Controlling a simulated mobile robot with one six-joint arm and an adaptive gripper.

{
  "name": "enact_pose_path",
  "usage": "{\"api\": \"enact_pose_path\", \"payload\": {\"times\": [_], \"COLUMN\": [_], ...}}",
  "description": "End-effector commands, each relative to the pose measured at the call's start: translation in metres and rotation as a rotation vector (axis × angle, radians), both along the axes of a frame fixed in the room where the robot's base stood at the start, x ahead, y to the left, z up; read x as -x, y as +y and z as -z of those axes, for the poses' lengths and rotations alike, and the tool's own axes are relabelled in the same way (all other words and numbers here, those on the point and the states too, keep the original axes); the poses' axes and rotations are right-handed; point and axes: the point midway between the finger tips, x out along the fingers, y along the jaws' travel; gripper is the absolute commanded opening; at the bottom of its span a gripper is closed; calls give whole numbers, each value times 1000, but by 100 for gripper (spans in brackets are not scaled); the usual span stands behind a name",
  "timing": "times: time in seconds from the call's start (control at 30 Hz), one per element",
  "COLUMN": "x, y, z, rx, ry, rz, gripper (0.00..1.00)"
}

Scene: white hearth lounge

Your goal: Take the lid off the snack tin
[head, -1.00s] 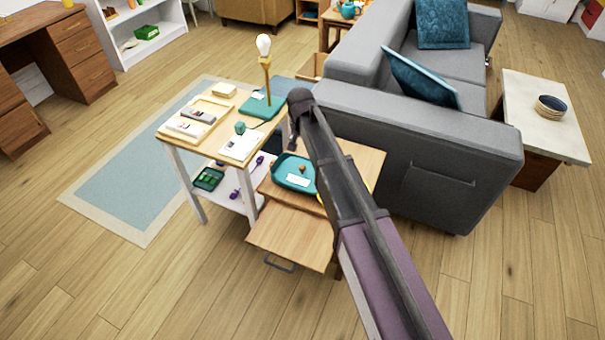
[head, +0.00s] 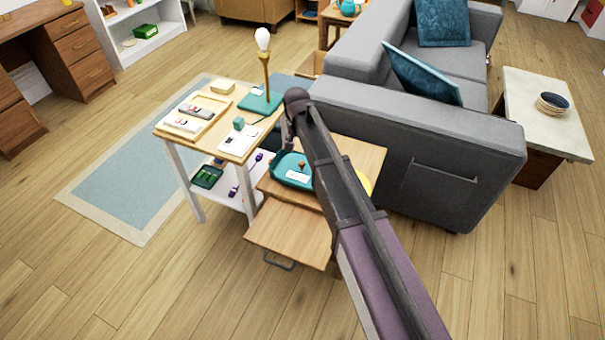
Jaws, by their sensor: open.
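A teal, rounded container (head: 281,174) sits on the low wooden cabinet (head: 362,156) beside the sofa. It has a small brown knob-like piece (head: 301,166) and a white label, and looks like the snack tin. I cannot tell its lid apart from its body at this size. My arm reaches over the cabinet and covers the right side of the container. My gripper (head: 287,134) is open, small and dark, partly hidden by my wrist. It appears above and behind the container, apart from it.
A white-legged side table (head: 228,149) stands close on the left, with a tall lamp (head: 266,75), a wooden tray and small boxes. An open drawer (head: 290,232) juts out below the cabinet top. A yellow thing (head: 366,184) shows beside my arm. The grey sofa (head: 440,150) stands right.

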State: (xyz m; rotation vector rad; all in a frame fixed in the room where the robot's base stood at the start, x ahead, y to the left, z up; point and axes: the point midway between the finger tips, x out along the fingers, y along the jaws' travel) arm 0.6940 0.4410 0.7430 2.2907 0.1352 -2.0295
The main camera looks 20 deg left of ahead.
Motion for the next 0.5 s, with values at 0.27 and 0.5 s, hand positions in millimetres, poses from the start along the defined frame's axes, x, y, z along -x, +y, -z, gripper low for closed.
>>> {"api": "enact_pose_path", "payload": {"times": [0.27, 0.5], "x": [-3, -5], "y": [0, 1], "z": [25, 43], "rx": [0, 0], "ry": [0, 0], "rz": [0, -1], "gripper": [75, 75]}}
